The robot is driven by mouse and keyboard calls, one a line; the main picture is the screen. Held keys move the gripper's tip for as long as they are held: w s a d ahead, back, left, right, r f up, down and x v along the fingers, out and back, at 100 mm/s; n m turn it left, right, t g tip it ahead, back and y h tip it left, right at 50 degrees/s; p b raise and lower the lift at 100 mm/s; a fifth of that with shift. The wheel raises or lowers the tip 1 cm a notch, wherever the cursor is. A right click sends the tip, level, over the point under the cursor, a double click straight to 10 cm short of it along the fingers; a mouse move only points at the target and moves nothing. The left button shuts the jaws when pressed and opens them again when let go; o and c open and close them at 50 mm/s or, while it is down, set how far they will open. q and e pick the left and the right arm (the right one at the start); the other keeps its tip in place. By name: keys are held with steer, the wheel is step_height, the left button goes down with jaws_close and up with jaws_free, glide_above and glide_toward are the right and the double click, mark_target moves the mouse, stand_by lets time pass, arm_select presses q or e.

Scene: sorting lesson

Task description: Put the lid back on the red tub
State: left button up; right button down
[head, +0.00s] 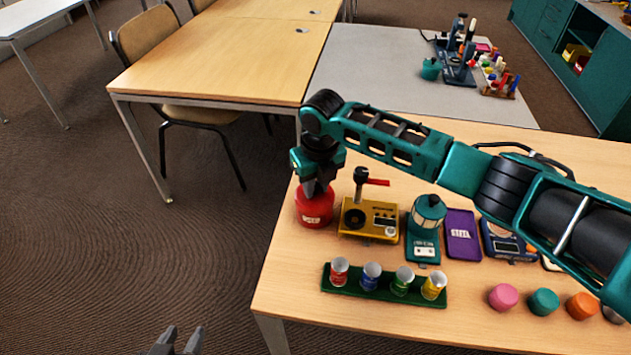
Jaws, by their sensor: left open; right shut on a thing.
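The red tub (314,212) stands at the far left of the near table, by its left edge. My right gripper (317,190) reaches over from the right and points down at the top of the tub. It is shut on the lid, which sits at the tub's top and is mostly hidden by the fingers. I cannot tell whether the lid is fully seated. My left gripper (176,341) is open and empty at the bottom of the view, over the floor and apart from the table.
A yellow device (370,220), a teal lantern-like device (424,230) and a purple case (462,234) stand right of the tub. A green rack (386,289) with several coloured cups is in front. Coloured round pieces (544,301) lie at right. The table's front left is clear.

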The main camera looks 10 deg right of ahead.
stand_by(0.4)
steer(key=c, duration=0.9)
jaws_free()
steer(key=shift+o, duration=0.6)
steer(key=o, duration=0.4)
